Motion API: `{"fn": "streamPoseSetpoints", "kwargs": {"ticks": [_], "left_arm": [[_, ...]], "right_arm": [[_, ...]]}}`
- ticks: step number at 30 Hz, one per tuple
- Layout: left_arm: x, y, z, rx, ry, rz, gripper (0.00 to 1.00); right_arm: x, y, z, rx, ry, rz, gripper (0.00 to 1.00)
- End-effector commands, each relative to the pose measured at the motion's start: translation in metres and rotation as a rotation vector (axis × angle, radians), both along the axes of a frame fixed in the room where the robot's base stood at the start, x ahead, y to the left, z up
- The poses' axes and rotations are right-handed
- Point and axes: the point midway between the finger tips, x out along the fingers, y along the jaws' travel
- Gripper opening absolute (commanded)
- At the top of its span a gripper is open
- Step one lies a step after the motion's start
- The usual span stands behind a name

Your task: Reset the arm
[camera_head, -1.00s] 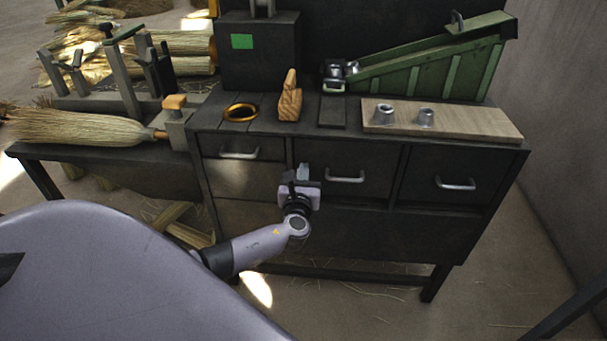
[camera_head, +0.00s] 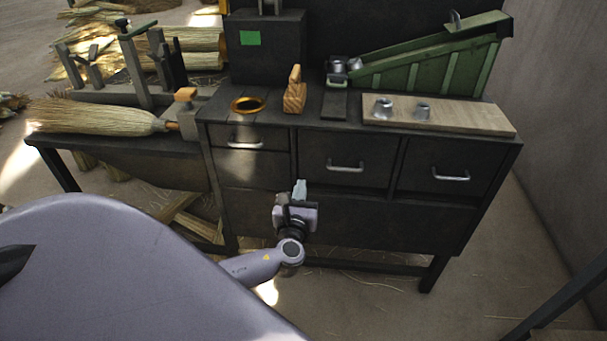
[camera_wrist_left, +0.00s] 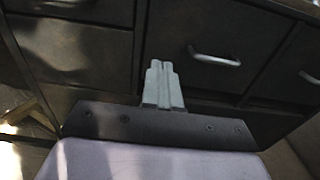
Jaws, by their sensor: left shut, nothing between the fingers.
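My left gripper (camera_head: 299,188) is in front of the dark workbench (camera_head: 350,213), below the level of its drawer handles. Its two light fingers are together with nothing between them. In the left wrist view the closed fingers (camera_wrist_left: 160,70) point at the drawer fronts, with a drawer handle (camera_wrist_left: 214,55) to their right. I cannot tell how wide the gap to the drawer fronts is. My right gripper does not show in either view.
On the bench stand an orange ring (camera_head: 248,104), a wooden block (camera_head: 294,92), a board (camera_head: 456,116) with metal cups and a green ramp (camera_head: 430,69). A broom (camera_head: 95,118) lies on the left side table. Bare floor (camera_head: 505,255) shows at right.

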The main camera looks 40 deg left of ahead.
Motion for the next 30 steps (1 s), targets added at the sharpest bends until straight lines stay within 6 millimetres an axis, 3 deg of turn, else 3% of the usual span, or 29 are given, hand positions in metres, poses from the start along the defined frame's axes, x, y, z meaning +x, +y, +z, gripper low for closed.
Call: {"fn": "streamPoseSetpoints", "kwargs": {"ticks": [6, 16, 19, 23, 27, 30], "left_arm": [[-0.023, -0.014, 0.0, 0.0, 0.002, -0.001, 0.0], [-0.028, -0.017, -0.001, -0.009, 0.001, 0.0, 0.0], [-0.035, -0.022, -0.007, -0.102, 0.01, -0.005, 0.0], [-0.059, -0.041, -0.028, -0.445, 0.024, 0.001, 0.0], [-0.101, -0.078, -0.05, -0.996, 0.014, 0.076, 0.0], [-0.133, -0.108, -0.054, -1.395, -0.024, 0.18, 0.0]], "right_arm": [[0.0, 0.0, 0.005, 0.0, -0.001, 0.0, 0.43], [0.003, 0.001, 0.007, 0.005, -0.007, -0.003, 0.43], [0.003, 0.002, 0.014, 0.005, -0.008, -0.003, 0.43], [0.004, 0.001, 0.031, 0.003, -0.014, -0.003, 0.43], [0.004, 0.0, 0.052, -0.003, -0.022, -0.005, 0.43], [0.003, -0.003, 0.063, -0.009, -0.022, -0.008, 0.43]]}}
